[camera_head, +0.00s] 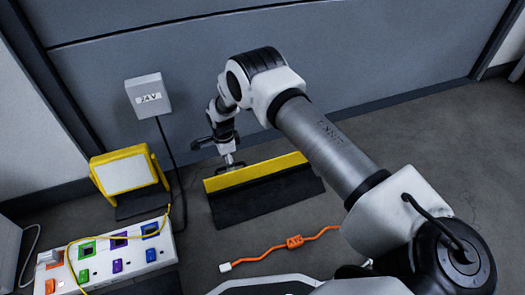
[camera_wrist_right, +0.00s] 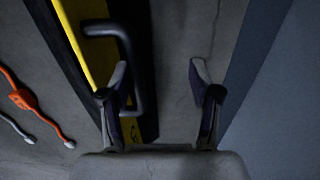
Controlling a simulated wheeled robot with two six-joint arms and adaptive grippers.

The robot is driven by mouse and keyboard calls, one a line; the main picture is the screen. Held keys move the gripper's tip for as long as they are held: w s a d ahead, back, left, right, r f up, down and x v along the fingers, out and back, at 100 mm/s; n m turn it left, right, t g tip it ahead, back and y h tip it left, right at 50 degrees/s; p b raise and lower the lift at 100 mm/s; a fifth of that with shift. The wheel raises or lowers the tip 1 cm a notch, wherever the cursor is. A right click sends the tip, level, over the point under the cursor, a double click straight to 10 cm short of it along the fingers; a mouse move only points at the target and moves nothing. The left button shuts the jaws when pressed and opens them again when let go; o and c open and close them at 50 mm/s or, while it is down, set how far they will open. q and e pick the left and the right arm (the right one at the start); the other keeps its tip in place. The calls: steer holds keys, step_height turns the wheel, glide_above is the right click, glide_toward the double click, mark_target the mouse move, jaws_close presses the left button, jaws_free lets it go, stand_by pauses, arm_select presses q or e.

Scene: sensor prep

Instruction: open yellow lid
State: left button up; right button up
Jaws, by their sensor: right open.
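The yellow lid (camera_head: 256,171) is a long yellow strip on a low black box (camera_head: 268,196) on the floor near the back wall. In the right wrist view the lid (camera_wrist_right: 78,50) runs along the left, with a dark bent handle (camera_wrist_right: 134,62) on it. My right gripper (camera_head: 230,160) is over the back left part of the lid. Its fingers (camera_wrist_right: 160,78) are open with nothing between them. The left finger overlaps the handle in the picture; I cannot tell whether they touch. My left gripper is out of view.
A yellow-framed panel (camera_head: 127,174) stands left of the box. A white power strip (camera_head: 105,262) with coloured sockets lies at lower left. An orange cable (camera_head: 294,242) lies in front of the box. A grey wall box (camera_head: 148,95) has a hanging cable. Floor at right is clear.

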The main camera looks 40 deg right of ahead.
steer(key=w+d+r+p, duration=0.1)
steer(key=w+r+p, duration=0.1)
steer(key=r, duration=0.6)
steer(key=shift+w+r, duration=0.2)
steer(key=shift+w, duration=0.65)
steer(key=shift+p, duration=0.35)
